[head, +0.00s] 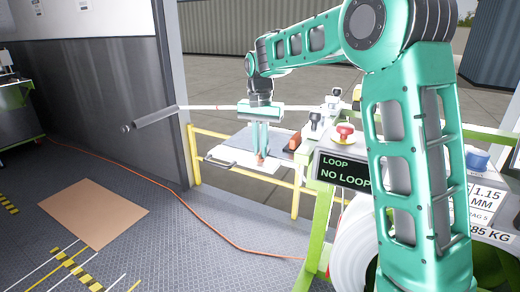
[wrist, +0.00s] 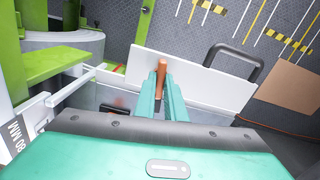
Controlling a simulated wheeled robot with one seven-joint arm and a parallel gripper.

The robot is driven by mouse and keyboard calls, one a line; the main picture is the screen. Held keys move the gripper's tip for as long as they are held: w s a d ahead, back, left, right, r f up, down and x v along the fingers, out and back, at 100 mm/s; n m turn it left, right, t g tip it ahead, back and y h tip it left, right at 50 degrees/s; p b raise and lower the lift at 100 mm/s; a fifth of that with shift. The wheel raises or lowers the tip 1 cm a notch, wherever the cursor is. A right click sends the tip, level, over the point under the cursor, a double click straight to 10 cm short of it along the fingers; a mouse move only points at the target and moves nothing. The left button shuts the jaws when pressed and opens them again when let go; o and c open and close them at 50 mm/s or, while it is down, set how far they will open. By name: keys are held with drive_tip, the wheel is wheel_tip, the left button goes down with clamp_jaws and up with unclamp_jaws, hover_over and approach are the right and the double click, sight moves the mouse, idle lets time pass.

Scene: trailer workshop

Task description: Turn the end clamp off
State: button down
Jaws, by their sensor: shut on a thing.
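My gripper (head: 260,155) reaches down over a small platform beside the yellow rail. Its two teal fingers are shut on a small orange-brown lever, which shows between the fingertips in the wrist view (wrist: 163,72). The lever stands at a white plate (wrist: 205,80); it looks like the end clamp, though no label on it is readable. In the head view only a bit of orange (head: 260,159) shows at the fingertips.
A red mushroom button (head: 344,131) and a black knob (head: 315,121) stand right of my gripper, above a display (head: 343,171) reading "LOOP NO LOOP". A brown block (head: 294,142) lies close by. A yellow rail (head: 296,192) runs below. An orange cable crosses the floor.

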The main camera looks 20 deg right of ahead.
drive_tip(key=n, duration=0.4)
drive_tip(key=shift+w+r+n, duration=0.1)
drive_tip(key=shift+n, duration=0.2)
drive_tip(key=n, duration=0.3)
drive_tip(key=shift+n, duration=0.4)
drive_tip(key=n, duration=0.5)
drive_tip(key=shift+n, duration=1.5)
drive_tip(key=c, duration=1.8)
unclamp_jaws()
wheel_tip(320, 180, up, 11)
drive_tip(key=shift+w+f, duration=0.1)
drive_tip(key=shift+f, duration=0.05)
